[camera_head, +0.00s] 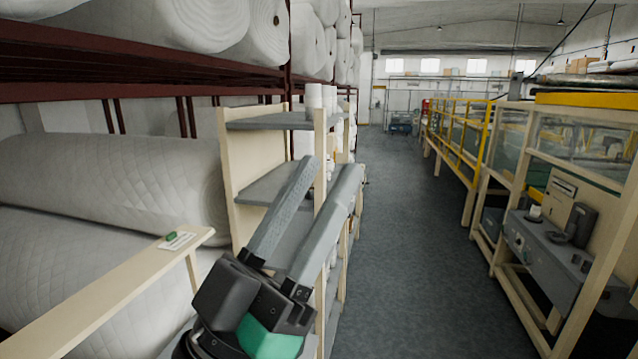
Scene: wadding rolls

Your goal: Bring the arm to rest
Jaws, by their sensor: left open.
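My left gripper (318,185) shows in the head view, coming up from the bottom centre. Its two long grey fingers point up and away from me, with a gap between them. It is open, and I see nothing held between the fingers. It stands in front of a beige shelf unit with grey shelves (270,186) and hides part of it. I cannot tell whether the fingers touch the shelf unit. My right gripper is not in view.
Large white wadding rolls (120,180) lie on a dark red rack (140,66) at left. A beige ledge (105,290) with a small green item (171,236) is at lower left. The grey aisle floor (410,230) is clear. A machine with a grey box (550,255) stands right.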

